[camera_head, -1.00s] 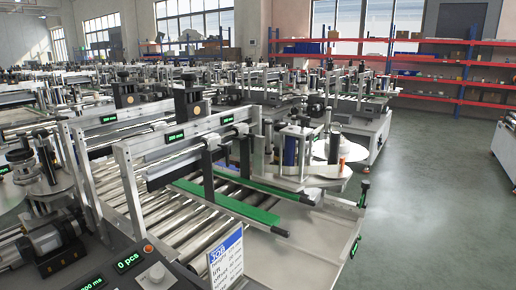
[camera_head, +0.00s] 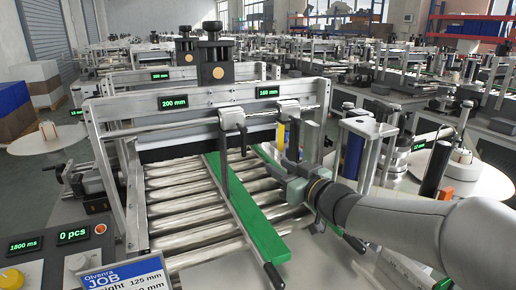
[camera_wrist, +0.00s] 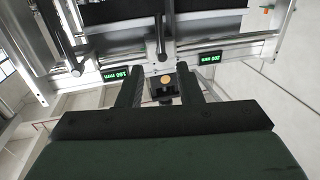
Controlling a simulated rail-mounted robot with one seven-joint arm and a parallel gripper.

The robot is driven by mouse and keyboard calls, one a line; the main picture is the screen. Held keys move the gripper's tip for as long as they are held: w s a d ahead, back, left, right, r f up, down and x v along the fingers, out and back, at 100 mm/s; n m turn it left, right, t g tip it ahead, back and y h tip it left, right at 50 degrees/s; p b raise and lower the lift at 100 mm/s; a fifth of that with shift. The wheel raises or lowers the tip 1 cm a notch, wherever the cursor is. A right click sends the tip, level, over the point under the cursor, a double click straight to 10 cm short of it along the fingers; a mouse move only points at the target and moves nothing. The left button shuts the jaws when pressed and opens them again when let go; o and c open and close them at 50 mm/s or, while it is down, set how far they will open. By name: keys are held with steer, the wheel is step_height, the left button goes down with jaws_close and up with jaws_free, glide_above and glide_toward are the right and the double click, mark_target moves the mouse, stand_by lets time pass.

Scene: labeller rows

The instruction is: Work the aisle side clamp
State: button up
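I cannot tell which one is the aisle side clamp. My gripper (camera_head: 284,172) is low over the rollers, below the right clamp, partly hiding the far rail. In the wrist view the two dark fingers (camera_wrist: 160,88) stand apart with nothing held between them. A clamp lever (camera_wrist: 73,48) hangs left of the fingers there, and another (camera_wrist: 161,35) shows beyond them, apart from them.
Displays reading 200 mm (camera_head: 173,102) and about 160 mm (camera_head: 267,92) sit on the frame. A job card (camera_head: 124,274) and a control panel (camera_head: 58,245) are in front at left. Posts (camera_head: 368,150) and a blue roll (camera_head: 354,157) stand close to my arm.

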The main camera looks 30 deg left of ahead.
mark_target(245, 145)
steer(key=p+x, duration=0.2)
steer(key=x, duration=1.5)
jaws_close()
